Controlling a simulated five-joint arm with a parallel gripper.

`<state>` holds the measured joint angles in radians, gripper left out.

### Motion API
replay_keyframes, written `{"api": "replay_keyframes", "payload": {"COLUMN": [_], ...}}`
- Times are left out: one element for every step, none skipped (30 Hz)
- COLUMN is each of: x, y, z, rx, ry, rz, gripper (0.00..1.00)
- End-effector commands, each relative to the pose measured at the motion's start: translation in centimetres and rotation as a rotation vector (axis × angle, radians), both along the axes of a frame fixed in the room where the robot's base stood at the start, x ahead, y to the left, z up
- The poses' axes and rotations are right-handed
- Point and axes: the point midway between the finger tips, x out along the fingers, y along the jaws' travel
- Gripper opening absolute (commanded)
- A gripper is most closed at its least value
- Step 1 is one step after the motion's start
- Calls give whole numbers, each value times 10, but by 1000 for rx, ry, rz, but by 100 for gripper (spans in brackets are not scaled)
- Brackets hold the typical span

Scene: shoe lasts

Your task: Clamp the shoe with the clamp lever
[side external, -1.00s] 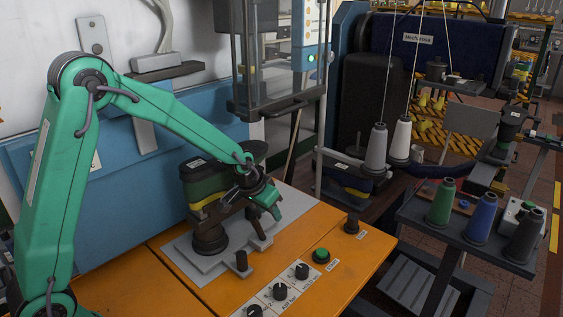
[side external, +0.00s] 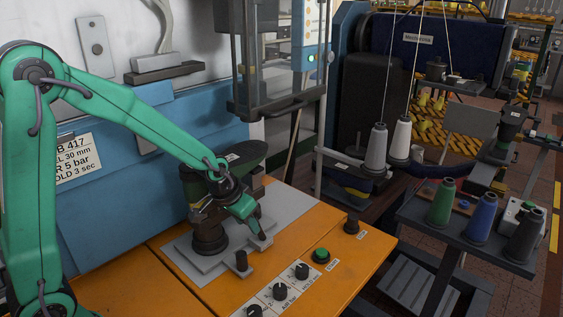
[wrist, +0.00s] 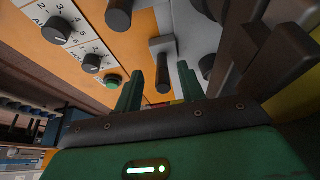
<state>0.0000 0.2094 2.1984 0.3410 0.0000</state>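The shoe (side external: 249,158) sits sole up on a dark stand (side external: 208,232) in the side view, its lower part partly hidden behind my wrist. My gripper (side external: 260,232) is in front of the stand, pointing down over the grey plate, apart from the shoe. In the wrist view its two green fingers (wrist: 161,88) are spread with a gap between them. A dark round handle (wrist: 163,68) on a grey foot shows beyond that gap, not gripped. I cannot tell for certain which handle is the clamp lever. A short black post (side external: 241,260) stands at the plate's front edge.
The orange bench carries several dials (side external: 280,292), a green button (side external: 320,255) and another black post (side external: 352,224). A grey plate (side external: 290,203) lies under the stand. Thread cones (side external: 440,202) stand on a rack at the right.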

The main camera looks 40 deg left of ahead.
Motion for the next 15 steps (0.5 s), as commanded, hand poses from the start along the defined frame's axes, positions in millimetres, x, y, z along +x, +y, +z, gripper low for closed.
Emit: {"api": "replay_keyframes", "payload": {"x": [-7,-12,-17,-21,-26,-31,-35,-40,-45,-45,-46,-47,-48,-50,-52], "y": [0,0,0,0,0,0,0,0,0,0,0,0,0,0,0], "z": [1,0,0,0,0,1,1,0,0,4,8,12,14,17,21], "rx": [0,0,0,0,0,0,0,0,0,0,0,0,0,0,0], "ry": [-1,0,0,0,0,-1,-1,-1,-2,-5,-7,-8,-9,-11,-12], "rz": [0,0,0,0,0,0,0,0,0,0,0,0,0,0,0], "gripper": [39,39,39,39,39,39,39,39,39,39,39,39,39,39,39]}}
